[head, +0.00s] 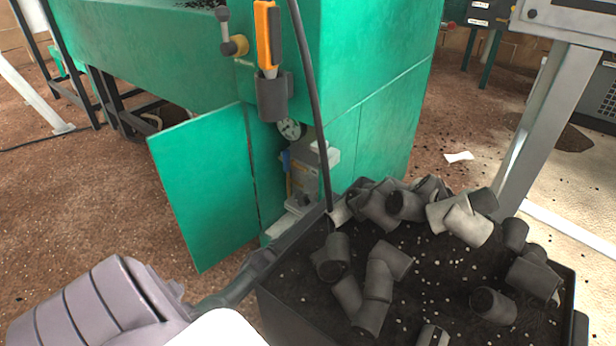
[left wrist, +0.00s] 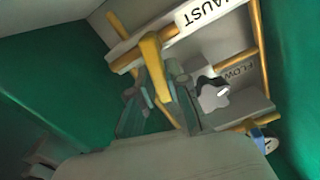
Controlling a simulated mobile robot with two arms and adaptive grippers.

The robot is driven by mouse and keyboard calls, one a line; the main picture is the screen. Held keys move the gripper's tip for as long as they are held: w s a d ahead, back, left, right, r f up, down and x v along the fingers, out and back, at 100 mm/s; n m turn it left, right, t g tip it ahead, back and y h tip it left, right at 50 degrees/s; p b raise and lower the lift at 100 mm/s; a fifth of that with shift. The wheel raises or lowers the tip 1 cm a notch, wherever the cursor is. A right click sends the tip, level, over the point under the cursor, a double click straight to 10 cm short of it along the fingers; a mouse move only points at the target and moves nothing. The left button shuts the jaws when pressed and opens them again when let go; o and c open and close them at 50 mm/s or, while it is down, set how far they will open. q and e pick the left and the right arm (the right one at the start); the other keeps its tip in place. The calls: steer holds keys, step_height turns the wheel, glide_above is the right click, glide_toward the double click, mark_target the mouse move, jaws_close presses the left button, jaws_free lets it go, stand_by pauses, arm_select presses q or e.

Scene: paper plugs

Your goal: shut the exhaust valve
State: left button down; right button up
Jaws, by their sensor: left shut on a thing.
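In the left wrist view, a yellow valve lever (left wrist: 152,56) stands out beside a white label (left wrist: 205,12) whose visible letters read "HAUST". The lever appears to lie across a yellow pipe (left wrist: 127,62). My left gripper (left wrist: 164,88) is shut on the lower part of this lever, one finger on each side. In the head view my left arm reaches from the lower left towards the open cabinet in the green machine (head: 380,60). The lever cannot be made out there. My right gripper is not in view.
The green cabinet door (head: 203,185) hangs open on the left. A black bin (head: 300,312) of grey paper plugs stands close in front of the cabinet.

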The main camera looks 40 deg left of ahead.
arm_select(q)
steer(key=shift+a+r+n, duration=0.1)
steer(key=shift+a+n, duration=0.1)
steer(key=shift+n, duration=0.45)
steer(key=shift+a+n, duration=0.2)
steer(key=shift+n, duration=0.45)
steer(key=c, duration=1.1)
jaws_free()
steer(key=shift+c, duration=0.2)
steer(key=shift+s, duration=0.1)
steer(key=s+d, duration=0.1)
steer(key=s, duration=1)
steer(key=shift+s+d, duration=0.15)
steer(key=shift+s, duration=0.25)
